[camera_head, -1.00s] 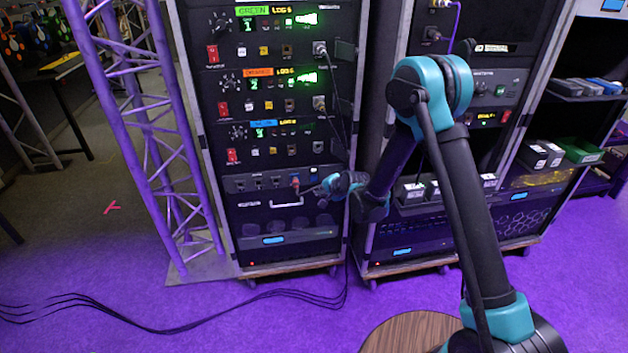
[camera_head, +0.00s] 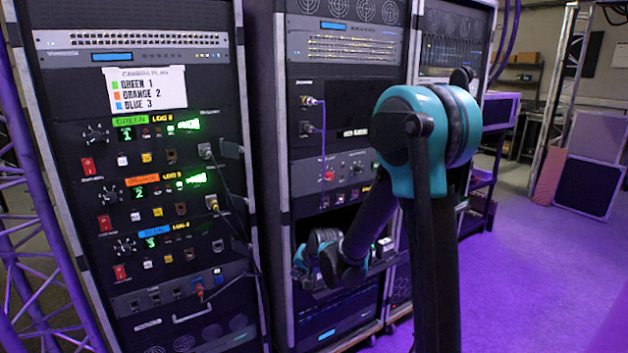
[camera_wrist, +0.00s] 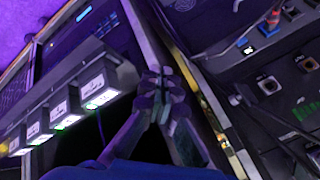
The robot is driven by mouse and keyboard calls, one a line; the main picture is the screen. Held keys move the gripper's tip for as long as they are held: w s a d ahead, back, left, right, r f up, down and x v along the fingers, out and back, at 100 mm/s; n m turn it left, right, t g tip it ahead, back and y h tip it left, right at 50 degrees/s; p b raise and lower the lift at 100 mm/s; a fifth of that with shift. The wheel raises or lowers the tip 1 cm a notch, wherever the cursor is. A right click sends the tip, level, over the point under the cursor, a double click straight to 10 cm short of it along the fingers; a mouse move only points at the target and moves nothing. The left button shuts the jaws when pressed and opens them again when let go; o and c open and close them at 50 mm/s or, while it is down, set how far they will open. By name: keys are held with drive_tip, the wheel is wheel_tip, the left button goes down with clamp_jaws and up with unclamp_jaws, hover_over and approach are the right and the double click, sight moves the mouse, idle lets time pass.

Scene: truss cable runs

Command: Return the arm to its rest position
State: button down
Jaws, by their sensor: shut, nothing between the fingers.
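My arm (camera_head: 428,200), black with teal joints, is bent in front of the equipment racks in the head view. Its forearm reaches down and left to the teal wrist at the middle rack. My gripper (camera_wrist: 160,82) shows in the wrist view with its fingers together and nothing between them. In the head view the fingertips are too small and dark to make out. In the wrist view, the gripper is in front of a rack's edge frame, apart from the row of white lit boxes (camera_wrist: 60,108) at its left.
The left rack (camera_head: 150,200) holds green, orange and blue labelled units and a camera plan sheet (camera_head: 146,88). Black cables hang at its right. The middle rack (camera_head: 340,120) stands close beside it. A purple truss (camera_head: 40,250) is at the left. Purple floor (camera_head: 540,260) is clear at the right.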

drive_tip(key=s+d+n+g+h, duration=0.1)
drive_tip(key=s+d+h, duration=0.3)
drive_tip(key=s+d, duration=1.9)
drive_tip(key=shift+s+d+r+n+g, duration=0.25)
drive_tip(key=shift+s+d+n+g, duration=0.15)
drive_tip(key=shift+d+n, duration=0.5)
